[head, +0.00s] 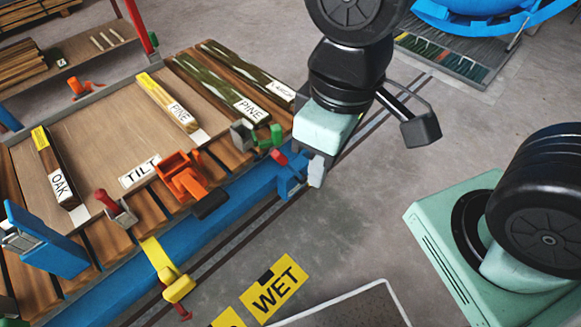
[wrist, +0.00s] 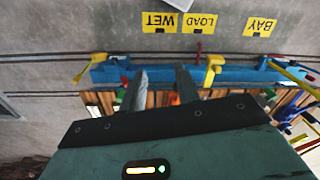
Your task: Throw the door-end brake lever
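My gripper (head: 317,172) hangs over the far end of the trolley's blue side rail (head: 235,192). In the wrist view its two fingers (wrist: 162,82) stand apart with nothing between them. A yellow bracket with a red-ended rod (head: 168,270) sits nearer on the rail. The wrist view shows a yellow fitting (wrist: 100,61) at the rail's left end and another yellow fitting (wrist: 214,66) right of the fingers. No label shows which is the door-end brake lever.
On the trolley are an orange clamp (head: 182,178), a red-handled clamp (head: 118,208), a TILT plate (head: 140,172) and labelled timbers. Yellow WET sign (head: 275,287) lies on open floor. A blue vessel (head: 480,10) is at the back.

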